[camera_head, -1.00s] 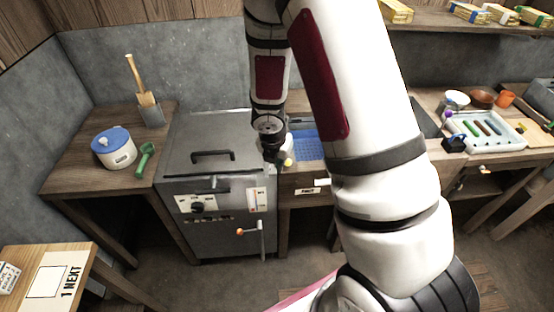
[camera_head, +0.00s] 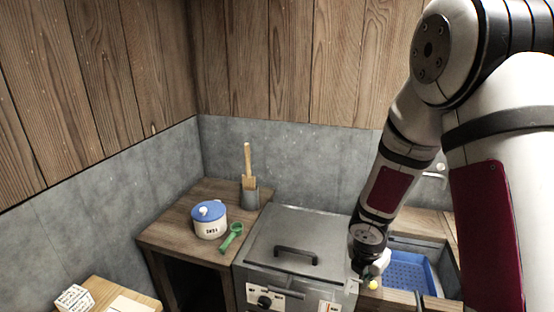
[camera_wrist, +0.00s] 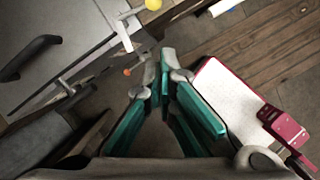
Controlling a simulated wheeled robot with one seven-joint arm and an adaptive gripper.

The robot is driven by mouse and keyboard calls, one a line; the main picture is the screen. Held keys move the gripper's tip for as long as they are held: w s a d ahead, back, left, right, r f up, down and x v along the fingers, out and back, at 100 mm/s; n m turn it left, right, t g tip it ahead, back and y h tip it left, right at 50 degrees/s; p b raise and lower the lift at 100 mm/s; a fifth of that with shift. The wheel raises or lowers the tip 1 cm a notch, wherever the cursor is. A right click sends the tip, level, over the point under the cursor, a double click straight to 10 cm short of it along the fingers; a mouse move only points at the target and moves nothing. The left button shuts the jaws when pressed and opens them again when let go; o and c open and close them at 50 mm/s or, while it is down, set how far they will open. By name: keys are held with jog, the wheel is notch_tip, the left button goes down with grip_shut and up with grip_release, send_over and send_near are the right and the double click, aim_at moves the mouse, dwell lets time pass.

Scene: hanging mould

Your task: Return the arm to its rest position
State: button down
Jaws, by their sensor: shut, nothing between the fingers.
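My gripper shows in the wrist view (camera_wrist: 165,62) with its teal-padded fingers drawn together at the tips and nothing between them. It points down over the floor, to the right of the grey metal oven (camera_wrist: 75,50). In the head view my arm comes down at the right, with its wrist beside the right edge of the oven (camera_head: 330,238). The fingers are hardly visible there. A small yellow ball-shaped piece (camera_head: 373,285) shows just below the wrist. It also shows at the top of the wrist view (camera_wrist: 153,4).
A wooden table (camera_head: 165,236) left of the oven holds a blue-lidded white pot (camera_head: 210,222), a green scoop (camera_head: 231,238) and a grey holder (camera_head: 250,196) with a wooden-handled tool. A blue tray (camera_head: 410,272) lies behind my wrist at the right. Floor (camera_wrist: 225,45) shows below my gripper.

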jog(key=s+r+m+t, duration=0.1)
jog(key=s+r+m, duration=0.2)
jog(key=r+m, duration=0.5)
jog(key=s+r+m, duration=0.3)
jog(key=r+m, duration=0.1)
jog(key=r, duration=0.7)
jog(key=s+a+r+m+t+y, duration=0.1)
jog(key=s+a+r+m, duration=0.3)
jog(key=s+r+m, duration=0.1)
jog(key=s+a+r+m+t+y, duration=0.1)
jog(key=s+a+r+m, duration=0.3)
jog(key=s+m, duration=0.4)
jog(key=shift+s+a+r+y, duration=0.35)
jog(key=shift+s+r, duration=0.35)
jog(key=shift+s, duration=0.55)
